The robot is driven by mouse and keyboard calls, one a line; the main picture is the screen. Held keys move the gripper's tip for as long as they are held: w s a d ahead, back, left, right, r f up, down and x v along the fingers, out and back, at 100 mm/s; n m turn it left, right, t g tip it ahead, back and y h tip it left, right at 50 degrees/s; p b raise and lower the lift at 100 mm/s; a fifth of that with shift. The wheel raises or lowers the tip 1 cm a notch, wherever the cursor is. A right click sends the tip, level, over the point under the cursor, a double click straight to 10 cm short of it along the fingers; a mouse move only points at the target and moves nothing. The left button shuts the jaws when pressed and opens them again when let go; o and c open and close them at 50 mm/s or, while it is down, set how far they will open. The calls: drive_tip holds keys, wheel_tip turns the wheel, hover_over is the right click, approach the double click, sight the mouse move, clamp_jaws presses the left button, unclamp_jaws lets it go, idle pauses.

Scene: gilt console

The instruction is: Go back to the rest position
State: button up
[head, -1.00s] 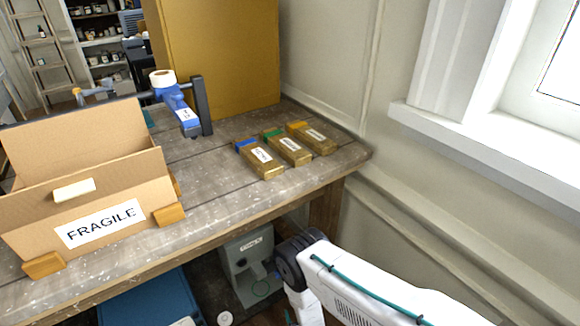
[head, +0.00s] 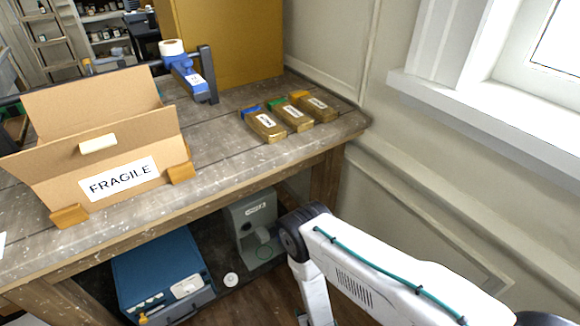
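My white arm reaches in from the lower right of the head view, with a dark joint and a green cable, in front of the table. Its end runs down out of the bottom of the picture, so my gripper is not in view. The wooden table (head: 222,165) stands to the left of and behind the arm, and the arm is apart from the things on its top.
An open cardboard box marked FRAGILE (head: 60,178) stands on the table. Three gold bars (head: 265,127) lie near its right corner; a blue tape dispenser (head: 184,72) stands behind. A blue case (head: 160,270) and grey machine (head: 252,228) are below. The window sill (head: 480,115) is right.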

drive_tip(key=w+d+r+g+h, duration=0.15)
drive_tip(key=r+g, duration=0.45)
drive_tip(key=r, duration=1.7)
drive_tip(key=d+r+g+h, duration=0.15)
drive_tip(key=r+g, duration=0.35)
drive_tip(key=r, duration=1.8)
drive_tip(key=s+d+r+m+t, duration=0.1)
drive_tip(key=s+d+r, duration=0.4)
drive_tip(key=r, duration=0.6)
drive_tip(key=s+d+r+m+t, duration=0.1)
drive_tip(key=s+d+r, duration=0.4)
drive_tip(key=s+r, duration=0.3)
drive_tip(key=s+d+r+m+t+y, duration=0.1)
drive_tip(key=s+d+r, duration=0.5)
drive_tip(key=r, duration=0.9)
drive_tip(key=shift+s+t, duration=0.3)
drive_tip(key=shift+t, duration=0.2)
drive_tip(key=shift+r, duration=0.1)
